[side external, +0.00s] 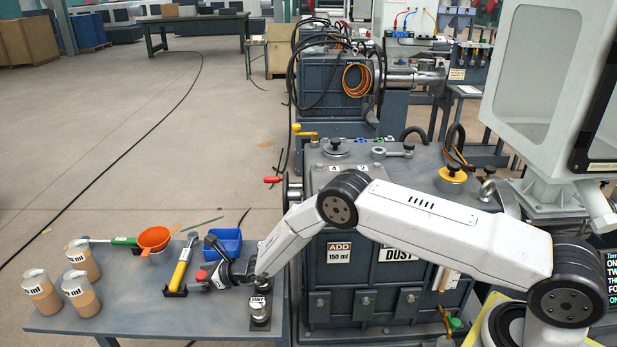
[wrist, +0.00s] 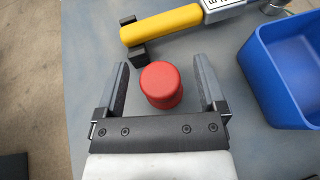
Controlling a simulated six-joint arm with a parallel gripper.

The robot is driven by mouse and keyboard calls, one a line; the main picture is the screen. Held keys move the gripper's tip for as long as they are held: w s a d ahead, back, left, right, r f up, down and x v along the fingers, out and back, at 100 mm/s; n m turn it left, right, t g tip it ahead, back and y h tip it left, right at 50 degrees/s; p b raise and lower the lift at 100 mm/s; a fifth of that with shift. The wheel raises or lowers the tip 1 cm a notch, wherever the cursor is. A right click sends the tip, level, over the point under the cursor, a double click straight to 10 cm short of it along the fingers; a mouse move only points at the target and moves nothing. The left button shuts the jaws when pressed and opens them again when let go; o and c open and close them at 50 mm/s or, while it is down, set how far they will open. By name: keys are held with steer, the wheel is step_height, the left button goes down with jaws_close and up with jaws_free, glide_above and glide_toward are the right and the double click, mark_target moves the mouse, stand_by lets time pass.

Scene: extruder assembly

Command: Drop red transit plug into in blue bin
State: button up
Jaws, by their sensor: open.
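The red transit plug (wrist: 161,86) stands on the grey table between the two fingers of my gripper (wrist: 162,88) in the wrist view. The fingers are open, with a gap on each side of the plug. In the side view the plug (side external: 201,275) shows as a small red spot at the end of my gripper (side external: 208,276). The blue bin (wrist: 288,72) is to the right of my gripper in the wrist view. In the side view the bin (side external: 224,242) stands behind my gripper, empty as far as I can see.
A yellow-handled tool (wrist: 162,25) lies in a black holder just beyond the plug. On the table (side external: 150,322) are an orange funnel (side external: 154,238), several labelled jars (side external: 82,293) at left and a metal cylinder (side external: 260,308) at right. The table's front middle is clear.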

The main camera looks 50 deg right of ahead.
steer(key=shift+c, duration=0.2)
jaws_close()
steer(key=shift+r, duration=0.1)
steer(key=shift+r, duration=1.1)
steer(key=s+d+r, duration=0.3)
steer(key=s+r, duration=0.7)
steer(key=s, duration=0.3)
steer(key=shift+s+d+r, duration=0.15)
steer(key=shift+s+r, duration=0.1)
steer(key=shift+r, duration=0.05)
